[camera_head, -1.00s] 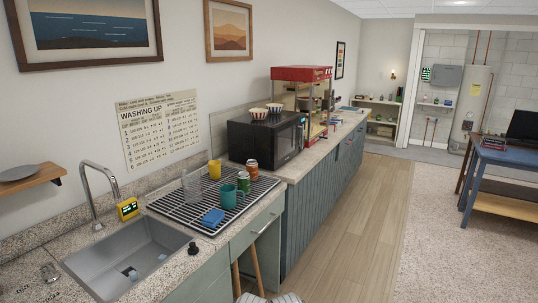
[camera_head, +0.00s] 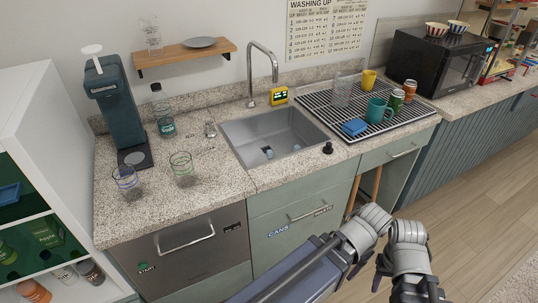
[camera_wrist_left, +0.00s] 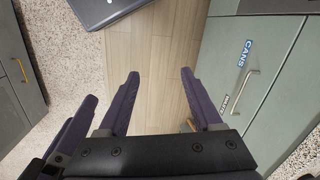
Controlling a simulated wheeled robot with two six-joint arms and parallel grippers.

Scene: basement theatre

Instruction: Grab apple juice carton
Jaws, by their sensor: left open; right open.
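A green carton with "Apple" lettering (camera_head: 47,232) stands on a shelf of the white unit at the far left of the head view; its lower part is partly hidden. My right gripper (camera_head: 414,291) is at the bottom edge of the head view, right of centre, far from the carton; its fingertips are mostly cut off. My left gripper (camera_wrist_left: 160,76) is open and empty in the left wrist view, with wood floor beyond its fingers.
The white shelf unit (camera_head: 35,130) also holds bottles and cans (camera_head: 90,270). Right of it is the counter with glasses (camera_head: 182,170), a dark drink machine (camera_head: 118,110) and a sink (camera_head: 270,135). A drying rack (camera_head: 335,112) holds mugs and cans. Wood floor (camera_head: 480,200) is clear at right.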

